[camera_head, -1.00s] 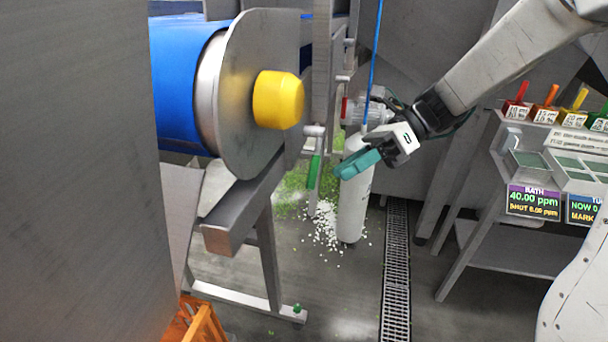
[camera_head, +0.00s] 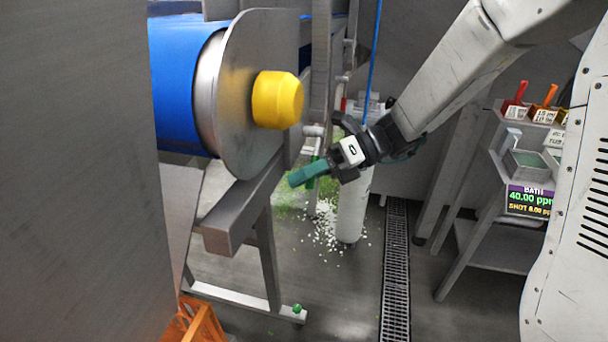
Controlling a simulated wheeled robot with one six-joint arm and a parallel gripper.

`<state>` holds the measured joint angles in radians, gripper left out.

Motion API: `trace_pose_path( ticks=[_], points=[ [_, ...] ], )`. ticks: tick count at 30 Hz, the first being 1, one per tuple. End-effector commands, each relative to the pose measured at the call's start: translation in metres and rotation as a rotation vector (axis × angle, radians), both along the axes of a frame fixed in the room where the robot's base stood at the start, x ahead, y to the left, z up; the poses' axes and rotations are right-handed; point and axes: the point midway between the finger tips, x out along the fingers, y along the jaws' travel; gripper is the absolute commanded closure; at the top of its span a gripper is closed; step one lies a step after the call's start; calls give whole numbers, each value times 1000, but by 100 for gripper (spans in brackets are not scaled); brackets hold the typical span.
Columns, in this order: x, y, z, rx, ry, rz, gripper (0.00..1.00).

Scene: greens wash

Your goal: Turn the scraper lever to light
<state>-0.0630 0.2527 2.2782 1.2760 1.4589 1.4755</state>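The scraper lever is a green handle (camera_head: 315,158) hanging from a grey pivot (camera_head: 314,131) on the frame behind the roller's end plate. Only small bits of its green show, because my gripper (camera_head: 294,180) lies across it in the picture. My gripper points left and slightly down with its teal fingers. From this side the fingers overlap, so I cannot tell whether they are open or shut, or whether they touch the lever. No light marking is readable near the lever.
The round steel end plate (camera_head: 237,95) with a yellow hub (camera_head: 277,99) stands left of my gripper. A steel beam (camera_head: 243,205) lies below it. A white cylinder (camera_head: 352,205) stands behind my gripper. A bench with a display (camera_head: 529,201) is at the right.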

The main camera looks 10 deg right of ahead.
Motion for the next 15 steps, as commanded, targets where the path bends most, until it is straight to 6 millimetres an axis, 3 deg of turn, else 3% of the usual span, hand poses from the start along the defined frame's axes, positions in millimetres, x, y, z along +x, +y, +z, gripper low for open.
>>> trace_pose_path(
  ticks=[4,8,9,15],
  points=[
    [0,0,0,0,0,0,63],
    [0,0,0,0,0,0,96],
    [0,0,0,0,0,0,100],
    [3,-1,-3,-18,-45,-2,100]
  ],
)
